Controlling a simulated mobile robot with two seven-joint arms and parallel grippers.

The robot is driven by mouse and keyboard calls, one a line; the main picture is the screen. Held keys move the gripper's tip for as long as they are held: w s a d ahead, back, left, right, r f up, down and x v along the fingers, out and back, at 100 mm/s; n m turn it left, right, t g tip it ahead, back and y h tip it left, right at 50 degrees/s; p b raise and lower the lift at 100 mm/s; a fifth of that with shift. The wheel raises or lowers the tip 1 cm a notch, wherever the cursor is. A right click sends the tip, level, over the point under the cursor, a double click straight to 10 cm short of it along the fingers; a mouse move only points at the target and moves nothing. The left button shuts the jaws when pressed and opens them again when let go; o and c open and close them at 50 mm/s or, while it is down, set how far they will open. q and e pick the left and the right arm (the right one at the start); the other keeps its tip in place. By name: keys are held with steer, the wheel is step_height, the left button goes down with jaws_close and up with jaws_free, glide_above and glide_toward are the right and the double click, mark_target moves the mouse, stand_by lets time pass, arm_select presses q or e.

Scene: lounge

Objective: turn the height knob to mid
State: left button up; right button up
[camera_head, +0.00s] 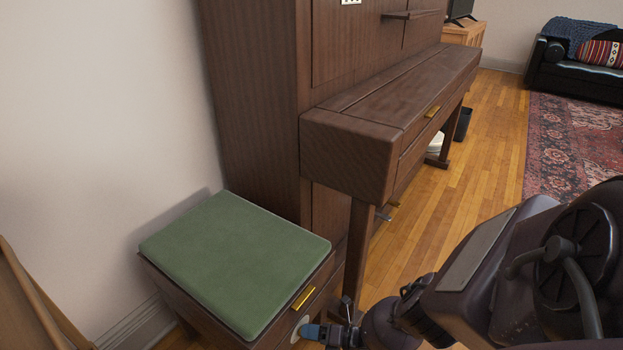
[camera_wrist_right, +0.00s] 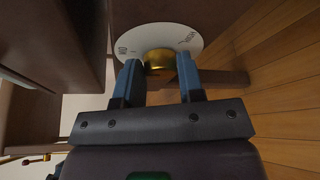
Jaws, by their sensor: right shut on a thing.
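The height knob (camera_wrist_right: 160,57) is gold and round. It sits on a white dial plate (camera_wrist_right: 128,39) with small dark markings at its left and right. In the head view the dial plate (camera_head: 298,328) shows on the side of the piano bench (camera_head: 235,255), which has a green cushion. My right gripper (camera_wrist_right: 159,66) is shut on the knob, one blue finger on each side. In the head view the right gripper (camera_head: 313,331) is low at the bench's side and hides the knob. The knob's pointer cannot be made out. My left gripper is not in view.
A brown upright piano (camera_head: 390,120) stands just behind the bench, with one leg close to the gripper. A gold drawer handle (camera_head: 303,297) is on the bench near the dial. Wooden floor (camera_head: 480,150) is open to the right, with a patterned rug (camera_head: 565,130) beyond.

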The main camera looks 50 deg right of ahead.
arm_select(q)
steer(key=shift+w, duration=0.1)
arm_select(e)
steer(key=o, duration=0.9)
arm_select(q)
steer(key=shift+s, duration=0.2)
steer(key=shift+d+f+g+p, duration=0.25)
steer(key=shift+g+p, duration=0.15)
steer(key=shift+p, duration=0.3)
arm_select(e)
steer(key=v, duration=1)
steer(key=shift+s+d+r, duration=0.1)
steer(key=shift+s, duration=0.3)
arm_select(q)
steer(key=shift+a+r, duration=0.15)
